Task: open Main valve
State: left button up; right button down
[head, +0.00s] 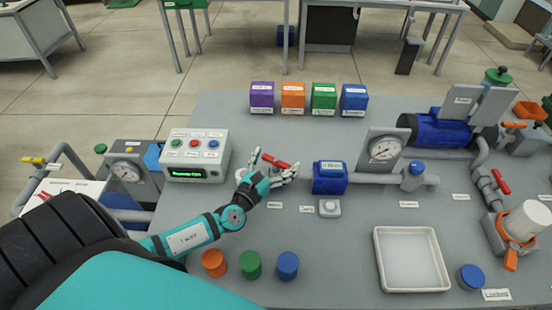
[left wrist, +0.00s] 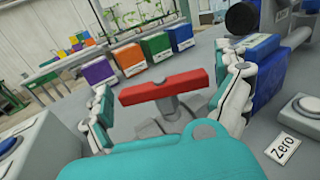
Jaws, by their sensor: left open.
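A red bar handle (head: 275,161) on a grey valve body stands on the bench, between the control box and the blue meter; a small label lies in front of it. In the left wrist view the red handle (left wrist: 166,86) lies crosswise on its stem. My left gripper (head: 272,168) is open at this valve. In the left wrist view its fingers stand on both sides of the handle, with gaps visible. The valve's lower part is partly hidden by my gripper. My right gripper is not in view.
The control box (head: 196,154) stands left of the gripper, and the blue meter (head: 329,178) close to its right. Several coloured boxes (head: 309,98) line the back. Orange, green and blue caps (head: 250,264) stand in front. A white tray (head: 410,260) lies at right.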

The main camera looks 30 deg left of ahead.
pick_arm(q)
jog(key=shift+w, duration=0.15)
jog(key=c, duration=0.9)
jog(key=shift+d+r+n+y+p, duration=0.1)
jog(key=shift+r+n+y+p, duration=0.05)
jog(key=shift+n+y+p, duration=0.85)
jog(key=shift+c, duration=0.3)
jog(key=shift+n+g+y+p, duration=0.35)
jog(key=shift+n+y, duration=0.15)
jog(key=shift+y, duration=0.7)
jog(key=n+y, duration=0.1)
jog(key=g+y, duration=0.1)
jog(key=shift+f+n+y, duration=0.2)
jog(key=shift+n+y, duration=0.2)
jog(key=shift+n+g+y, duration=0.45)
jog(key=shift+n+y, duration=0.15)
jog(key=shift+y, duration=0.4)
jog(key=o, duration=1)
jog(key=shift+c, duration=0.2)
